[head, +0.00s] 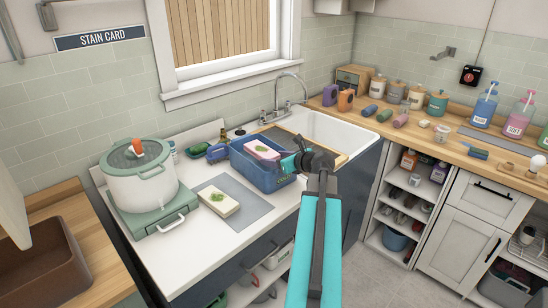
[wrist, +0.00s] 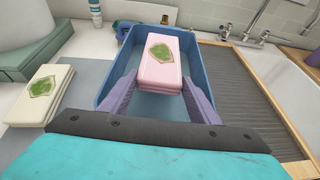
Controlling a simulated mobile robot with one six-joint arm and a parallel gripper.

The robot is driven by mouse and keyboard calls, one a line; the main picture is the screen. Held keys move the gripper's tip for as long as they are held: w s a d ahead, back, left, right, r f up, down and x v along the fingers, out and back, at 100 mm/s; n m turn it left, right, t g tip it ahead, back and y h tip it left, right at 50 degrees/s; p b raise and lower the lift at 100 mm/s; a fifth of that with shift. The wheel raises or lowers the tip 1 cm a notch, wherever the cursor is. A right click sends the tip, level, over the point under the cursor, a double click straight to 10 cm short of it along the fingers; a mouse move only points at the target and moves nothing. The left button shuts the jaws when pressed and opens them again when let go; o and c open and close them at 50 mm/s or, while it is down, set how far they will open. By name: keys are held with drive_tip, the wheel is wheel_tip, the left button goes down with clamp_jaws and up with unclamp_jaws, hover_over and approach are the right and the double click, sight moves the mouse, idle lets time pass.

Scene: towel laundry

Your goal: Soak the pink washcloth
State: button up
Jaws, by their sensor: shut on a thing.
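The pink washcloth (wrist: 161,62) is folded into a block with a green stain on top. My gripper (wrist: 160,88) is shut on it, with a purple finger on each side. The cloth is over the blue basin (wrist: 106,89), within its rim as seen in the wrist view. How far it is above the basin's bottom, I cannot tell. In the head view the pink washcloth (head: 262,149) shows above the far part of the blue basin (head: 266,180), and my gripper (head: 292,162) reaches in from the right.
A folded cream cloth with a green stain (head: 219,201) lies on a grey mat (head: 245,207) left of the basin. A white pot (head: 142,181) stands on a green burner at the left. The sink (head: 335,130) and faucet (head: 292,88) are behind right, beside a ribbed drainboard (wrist: 245,85).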

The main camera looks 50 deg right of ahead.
drive_tip(key=shift+f, duration=0.25)
drive_tip(key=o, duration=1.1)
drive_tip(key=shift+o, duration=0.2)
drive_tip(key=shift+r, duration=0.1)
wheel_tip(320, 180, up, 8)
drive_tip(key=p, duration=0.7)
